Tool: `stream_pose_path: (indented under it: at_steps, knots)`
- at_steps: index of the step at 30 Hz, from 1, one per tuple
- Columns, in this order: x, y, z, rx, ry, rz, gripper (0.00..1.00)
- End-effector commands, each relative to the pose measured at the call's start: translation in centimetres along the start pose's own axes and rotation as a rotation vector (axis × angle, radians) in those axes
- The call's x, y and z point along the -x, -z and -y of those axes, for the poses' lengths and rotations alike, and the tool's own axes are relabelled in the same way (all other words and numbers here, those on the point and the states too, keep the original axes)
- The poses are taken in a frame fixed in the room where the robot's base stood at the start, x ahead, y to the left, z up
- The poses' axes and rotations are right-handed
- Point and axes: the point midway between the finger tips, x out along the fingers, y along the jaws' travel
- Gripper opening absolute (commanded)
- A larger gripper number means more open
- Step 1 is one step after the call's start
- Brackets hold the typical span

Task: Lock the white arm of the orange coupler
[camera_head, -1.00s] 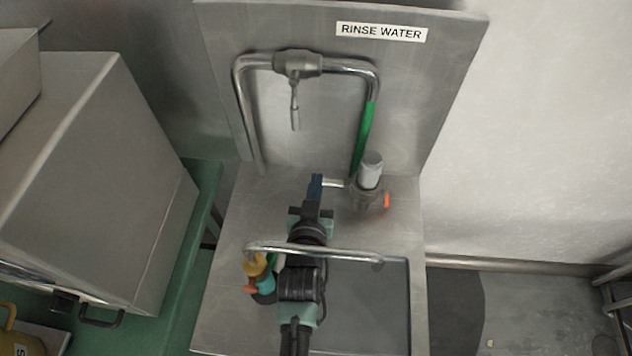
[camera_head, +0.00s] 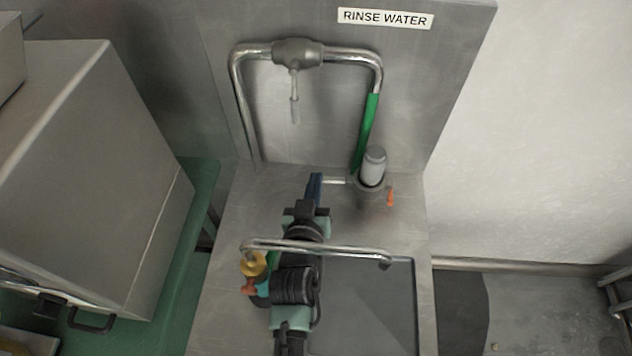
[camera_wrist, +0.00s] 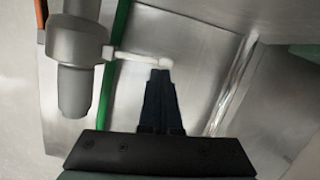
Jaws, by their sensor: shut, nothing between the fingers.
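A grey upright fitting (camera_head: 372,168) stands at the back right of the steel counter, with an orange lever (camera_head: 390,197) on its right. A pale arm (camera_head: 336,181) sticks out to its left. The wrist view shows the grey fitting (camera_wrist: 78,45), the white arm (camera_wrist: 140,55) and a sliver of the orange lever (camera_wrist: 40,20). My gripper (camera_head: 315,177) is shut and empty at the arm's free end. In the wrist view my fingertips (camera_wrist: 160,76) lie right by that end; I cannot tell if they touch it.
A bent metal pipe (camera_head: 320,246) crosses over my arm. A yellow fitting (camera_head: 253,264) sits at its left end. A sink (camera_head: 385,310) lies at the front right. A green-marked pipe (camera_head: 366,132) rises behind the grey fitting. A large steel box (camera_head: 95,180) stands left.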

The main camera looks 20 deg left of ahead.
Motion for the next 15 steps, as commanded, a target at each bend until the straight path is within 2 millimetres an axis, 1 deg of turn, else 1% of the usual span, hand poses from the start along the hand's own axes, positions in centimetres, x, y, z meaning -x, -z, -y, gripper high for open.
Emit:
stream_pose_path:
  at_steps: [1, 12, 15]
  knots:
    - [-0.1, -0.6, 0.1, 0.017, -0.005, 0.0, 0.0]
    - [-0.5, -2.0, 0.2, 0.221, -0.055, 0.001, 0.0]
    - [-0.5, -2.1, 0.2, 0.218, -0.055, 0.001, 0.0]
